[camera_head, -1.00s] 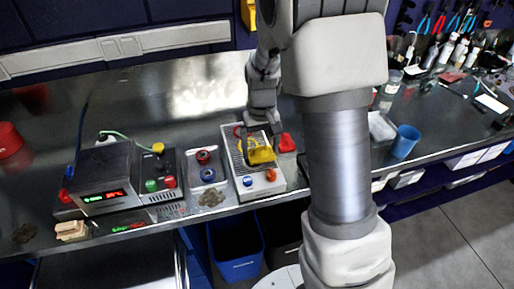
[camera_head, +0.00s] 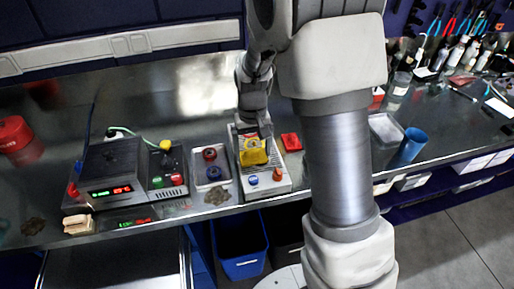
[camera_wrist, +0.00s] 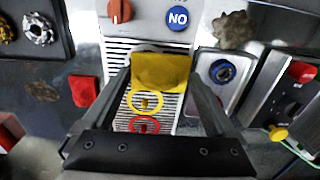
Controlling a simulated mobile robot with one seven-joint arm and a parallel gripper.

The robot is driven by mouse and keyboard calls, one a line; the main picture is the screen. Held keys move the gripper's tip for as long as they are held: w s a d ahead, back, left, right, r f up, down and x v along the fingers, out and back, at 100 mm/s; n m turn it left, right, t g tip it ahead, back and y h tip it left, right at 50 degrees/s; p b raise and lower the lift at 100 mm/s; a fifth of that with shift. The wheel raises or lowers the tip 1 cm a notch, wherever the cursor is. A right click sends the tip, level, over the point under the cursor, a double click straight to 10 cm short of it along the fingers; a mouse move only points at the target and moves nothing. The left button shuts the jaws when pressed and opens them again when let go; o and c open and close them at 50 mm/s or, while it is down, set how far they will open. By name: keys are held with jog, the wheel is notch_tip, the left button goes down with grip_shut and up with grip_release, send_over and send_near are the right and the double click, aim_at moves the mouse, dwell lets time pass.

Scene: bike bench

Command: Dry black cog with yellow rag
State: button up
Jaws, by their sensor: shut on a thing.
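My gripper (camera_head: 254,138) is shut on the yellow rag (camera_head: 253,155), over the ribbed part of a white station (camera_head: 274,180). In the wrist view the rag (camera_wrist: 160,72) spans between the two fingers of my gripper (camera_wrist: 161,66) and hides part of the ribs. Whether the rag touches the ribs I cannot tell. No clearly black cog shows. A brownish cog (camera_wrist: 234,30) lies on the bench beside the station; it also shows in the head view (camera_head: 216,196). A silver cog (camera_wrist: 38,28) and a gold cog (camera_wrist: 7,32) sit in a dark tray at the wrist view's upper left.
The station bears a blue button (camera_wrist: 178,18), an orange knob (camera_wrist: 120,11), and yellow and red rings. A small tray (camera_head: 211,172) holds red and blue rings. A red cloth (camera_head: 291,142) lies right of the station. A control box (camera_head: 110,175) stands left; bare bench lies behind.

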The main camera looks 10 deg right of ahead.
jog(key=shift+r+p, duration=1.9)
jog(key=shift+r, duration=0.65)
jog(key=shift+s, duration=0.1)
